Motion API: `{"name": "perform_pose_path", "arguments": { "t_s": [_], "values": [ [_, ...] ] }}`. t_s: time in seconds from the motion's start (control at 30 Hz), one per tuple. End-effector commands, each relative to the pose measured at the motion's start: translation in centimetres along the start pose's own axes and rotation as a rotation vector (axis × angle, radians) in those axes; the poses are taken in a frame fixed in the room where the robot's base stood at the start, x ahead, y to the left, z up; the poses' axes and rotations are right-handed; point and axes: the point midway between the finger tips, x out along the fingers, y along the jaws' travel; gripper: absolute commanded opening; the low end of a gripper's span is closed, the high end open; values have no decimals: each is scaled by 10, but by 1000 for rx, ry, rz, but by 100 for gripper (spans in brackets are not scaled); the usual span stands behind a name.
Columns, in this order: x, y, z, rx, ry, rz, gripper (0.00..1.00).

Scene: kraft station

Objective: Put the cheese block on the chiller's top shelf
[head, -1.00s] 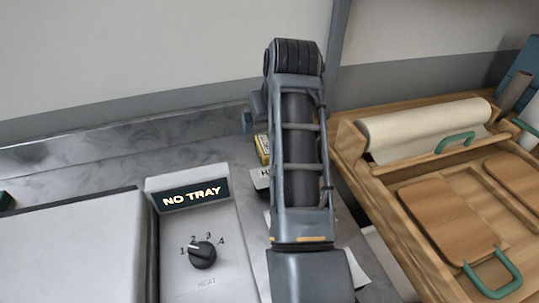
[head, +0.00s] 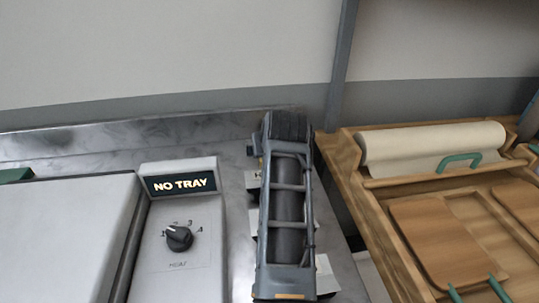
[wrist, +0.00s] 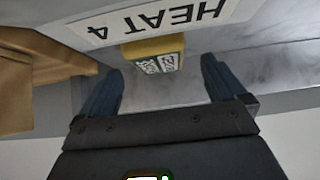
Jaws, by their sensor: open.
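A yellow block with white printed labels (wrist: 152,48), which looks like the cheese block, shows in the wrist view near the "HEAT 4" card. My gripper (wrist: 162,68) is open in the wrist view. Its two dark blue fingers stand left and right of the block, with a gap on each side. Nothing is held. How far the block reaches in between the fingers I cannot tell. In the head view my arm hides the gripper and the block. I see no chiller or shelf in either view.
A "NO TRAY" sign (head: 183,185) and heat dial (head: 179,237) stand left of my arm, beside a large pale box (head: 65,240). A wooden station with boards (head: 435,243) and a paper roll (head: 432,147) is on the right. A wall closes the back.

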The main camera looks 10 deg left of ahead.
Motion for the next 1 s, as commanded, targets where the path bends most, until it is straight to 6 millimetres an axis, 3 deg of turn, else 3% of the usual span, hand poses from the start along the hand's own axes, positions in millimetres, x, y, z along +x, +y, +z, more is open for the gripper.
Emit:
{"name": "perform_pose_path", "arguments": {
  "t_s": [0.33,0.67,1.0],
  "values": [
    [40,2,-3,2,-2,-1,98],
    [45,1,-2,1,-1,-1,98],
    [45,1,-2,0,-1,-1,67]
  ]
}}
